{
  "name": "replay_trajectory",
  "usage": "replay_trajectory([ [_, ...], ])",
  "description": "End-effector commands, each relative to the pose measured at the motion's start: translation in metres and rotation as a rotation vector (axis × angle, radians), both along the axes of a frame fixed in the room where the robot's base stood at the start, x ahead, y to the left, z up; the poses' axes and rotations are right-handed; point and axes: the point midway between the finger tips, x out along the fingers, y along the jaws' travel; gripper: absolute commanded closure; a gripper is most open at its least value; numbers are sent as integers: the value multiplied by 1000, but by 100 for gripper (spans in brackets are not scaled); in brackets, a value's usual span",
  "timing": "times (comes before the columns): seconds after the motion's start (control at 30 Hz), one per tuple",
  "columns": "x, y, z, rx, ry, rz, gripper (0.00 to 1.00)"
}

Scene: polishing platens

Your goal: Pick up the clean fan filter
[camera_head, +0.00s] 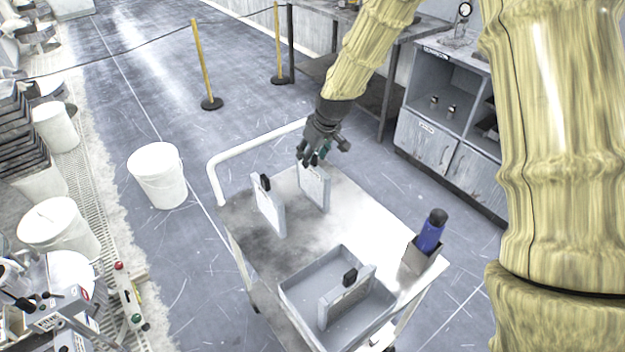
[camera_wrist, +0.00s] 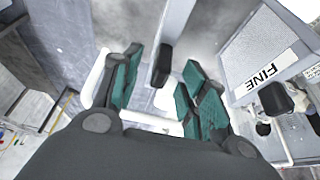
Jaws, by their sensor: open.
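My gripper (camera_head: 323,155) is open above the back of the cart. In the wrist view its teal-padded fingers (camera_wrist: 158,95) stand apart on either side of the black knob (camera_wrist: 164,62) of a pale upright panel filter (camera_wrist: 176,22), without visible contact. In the head view this appears to be the back filter (camera_head: 314,190), its top partly hidden by my gripper. Another upright filter (camera_head: 267,208) with a black knob stands to its left. A filter with a mesh face and a "FINE" label (camera_wrist: 262,70) shows at right in the wrist view. I cannot tell which is clean.
The cart top (camera_head: 335,225) also holds a grey tray (camera_head: 290,292) with a third filter (camera_head: 340,303) upright inside, and a blue bottle (camera_head: 431,233) in a holder. The white cart handle (camera_head: 255,145) runs behind the filters. A white bucket (camera_head: 157,177) stands on the floor.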

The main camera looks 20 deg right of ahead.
Motion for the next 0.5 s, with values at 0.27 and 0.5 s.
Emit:
replay_trajectory([
  [0.27, 7, 0, -12, 1, 2, -1, 57],
  [0.5, 16, 0, -32, 1, 2, -1, 57],
])
